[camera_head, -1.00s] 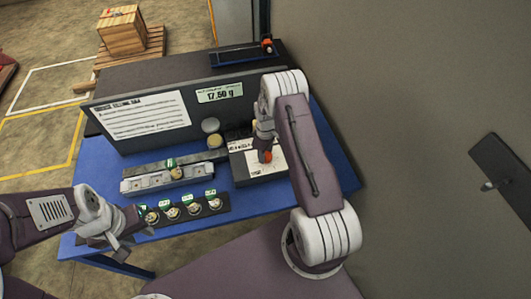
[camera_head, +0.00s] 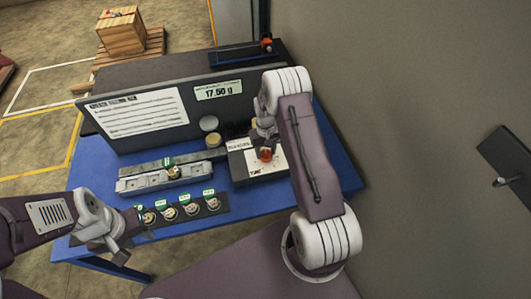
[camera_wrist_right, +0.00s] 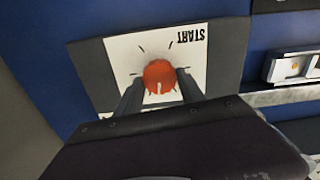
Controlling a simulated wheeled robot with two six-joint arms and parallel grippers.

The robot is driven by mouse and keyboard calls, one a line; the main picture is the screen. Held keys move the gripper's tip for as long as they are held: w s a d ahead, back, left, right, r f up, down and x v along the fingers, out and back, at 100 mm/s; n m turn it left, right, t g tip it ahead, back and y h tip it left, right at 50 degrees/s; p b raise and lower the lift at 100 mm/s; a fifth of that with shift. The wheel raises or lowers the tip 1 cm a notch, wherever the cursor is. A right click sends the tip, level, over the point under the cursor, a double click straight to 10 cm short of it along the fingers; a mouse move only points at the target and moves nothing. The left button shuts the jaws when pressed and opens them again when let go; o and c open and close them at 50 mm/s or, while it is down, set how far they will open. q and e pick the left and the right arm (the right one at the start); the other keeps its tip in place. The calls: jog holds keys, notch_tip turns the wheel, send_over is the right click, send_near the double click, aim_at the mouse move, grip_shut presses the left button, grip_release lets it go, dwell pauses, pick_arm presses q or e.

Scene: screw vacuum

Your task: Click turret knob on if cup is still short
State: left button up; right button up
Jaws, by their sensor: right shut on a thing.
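The red knob (camera_head: 266,154) sits on a pale START panel on a dark box (camera_head: 240,168) at the right of the blue table. My right gripper (camera_wrist_right: 160,82) has one finger on each side of the knob in the right wrist view and is shut on it. A small display (camera_head: 218,91) on the dark upright board reads 17.50 g. A cup with a green tag (camera_head: 171,173) stands on the grey rail in mid-table. My left gripper (camera_head: 130,240) hangs by the table's front left, and its jaws are not clear.
Several green-tagged pots stand in a black rack (camera_head: 180,218) at the table's front. A round pale disc (camera_head: 209,124) lies before the board (camera_head: 135,120). A grey wall (camera_head: 400,110) rises on the right. The blue table (camera_head: 245,202) is bare right of the rack.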

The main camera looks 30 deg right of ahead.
aim_at(266, 153)
jog(key=shift+m+b, duration=0.35)
jog(key=shift+m, duration=1.55)
jog(key=o, duration=1.4)
jog(key=shift+c, duration=0.2)
notch_tip(266, 153, up, 8)
jog(key=shift+f+b, duration=0.1)
jog(key=shift+b, duration=0.8)
jog(key=shift+r, duration=0.65)
